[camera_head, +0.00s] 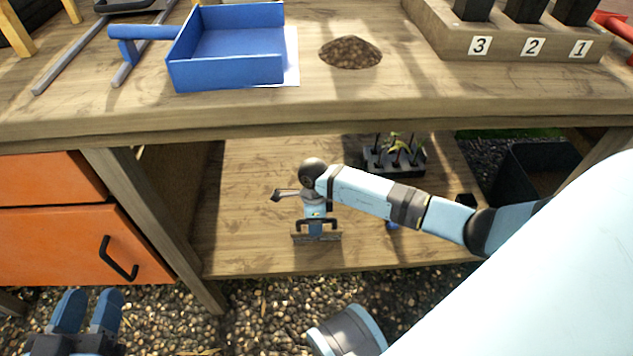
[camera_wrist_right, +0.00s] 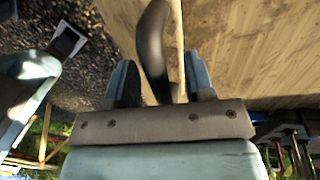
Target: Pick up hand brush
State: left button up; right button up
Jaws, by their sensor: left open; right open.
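A dark, curved handle, apparently the hand brush's (camera_wrist_right: 152,40), shows in the right wrist view. It appears between the two blue fingers of my right gripper (camera_wrist_right: 159,62), with a gap towards the right finger. My left gripper (camera_head: 85,312) is open and empty at the bottom left, over the gravel.
The lower shelf (camera_head: 250,250) lies under the workbench top (camera_head: 330,100). A plant tray (camera_head: 395,160) stands on it behind my right arm. A blue tray (camera_head: 225,75), a soil heap (camera_head: 350,51) and a numbered block (camera_head: 505,45) are on top. Orange drawers (camera_head: 60,245) stand left.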

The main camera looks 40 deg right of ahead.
jog(key=shift+r, duration=0.1)
pick_arm(q)
jog(key=shift+s, duration=0.1)
pick_arm(e)
grip_shut()
jog(key=shift+r, duration=0.15)
jog(key=shift+r+p, duration=0.25)
jog(key=shift+p, duration=0.05)
notch_tip(320, 180, up, 6)
jog(key=p, duration=0.3)
jog(key=shift+w+d+r, duration=0.1)
jog(key=shift+r, duration=0.15)
pick_arm(q)
notch_tip(320, 180, up, 7)
jog(key=s+n+t+p, duration=0.1)
jog(key=n+t+p, duration=0.1)
jog(key=p, duration=0.2)
jog(key=shift+s+d, duration=0.15)
jog(key=shift+s, duration=0.1)
pick_arm(e)
notch_tip(320, 180, up, 13)
